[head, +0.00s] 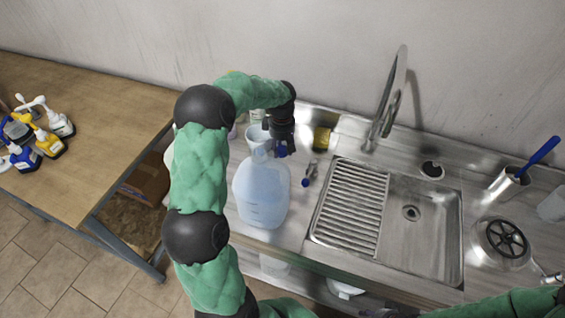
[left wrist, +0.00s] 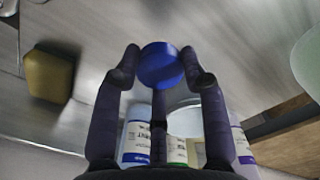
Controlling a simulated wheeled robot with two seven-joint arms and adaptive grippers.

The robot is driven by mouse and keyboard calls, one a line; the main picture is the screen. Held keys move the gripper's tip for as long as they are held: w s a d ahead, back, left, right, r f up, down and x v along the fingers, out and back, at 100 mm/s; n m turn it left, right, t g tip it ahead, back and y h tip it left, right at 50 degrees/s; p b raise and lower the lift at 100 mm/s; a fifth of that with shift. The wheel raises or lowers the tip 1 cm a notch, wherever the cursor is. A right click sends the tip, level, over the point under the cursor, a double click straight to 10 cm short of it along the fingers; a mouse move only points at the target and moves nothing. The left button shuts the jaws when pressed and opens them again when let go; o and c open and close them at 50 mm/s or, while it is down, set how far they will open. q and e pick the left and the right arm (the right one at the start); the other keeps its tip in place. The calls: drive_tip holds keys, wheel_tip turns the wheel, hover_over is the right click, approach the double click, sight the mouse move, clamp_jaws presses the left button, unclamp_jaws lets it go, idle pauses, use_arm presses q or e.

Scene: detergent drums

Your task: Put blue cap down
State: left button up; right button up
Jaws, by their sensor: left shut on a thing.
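The blue cap (left wrist: 160,65) sits between the fingertips of my left gripper (left wrist: 162,68) in the left wrist view, held clear of the surface. In the head view my left gripper (head: 283,148) points down just behind and above the large translucent jug (head: 262,190) on the counter. The cap is hard to make out there among the dark blue fingers.
A yellow sponge (head: 322,138) lies behind the jug to the right. A small blue-tipped item (head: 308,176) lies between jug and sink (head: 425,235). White bottles (left wrist: 137,142) stand near the gripper. A wooden table (head: 95,110) with spray bottles is at left.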

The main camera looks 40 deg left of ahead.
sight(282, 160)
use_arm(q)
drive_tip(key=shift+f+b, duration=0.6)
drive_tip(key=shift+f, duration=2.55)
drive_tip(key=shift+f, duration=0.2)
drive_tip(key=o, duration=0.7)
drive_tip(key=shift+r, duration=0.55)
wheel_tip(282, 160, up, 11)
drive_tip(key=p, duration=0.2)
drive_tip(key=shift+d+r+p, duration=0.1)
drive_tip(key=shift+r+p, duration=0.05)
drive_tip(key=shift+p, duration=0.25)
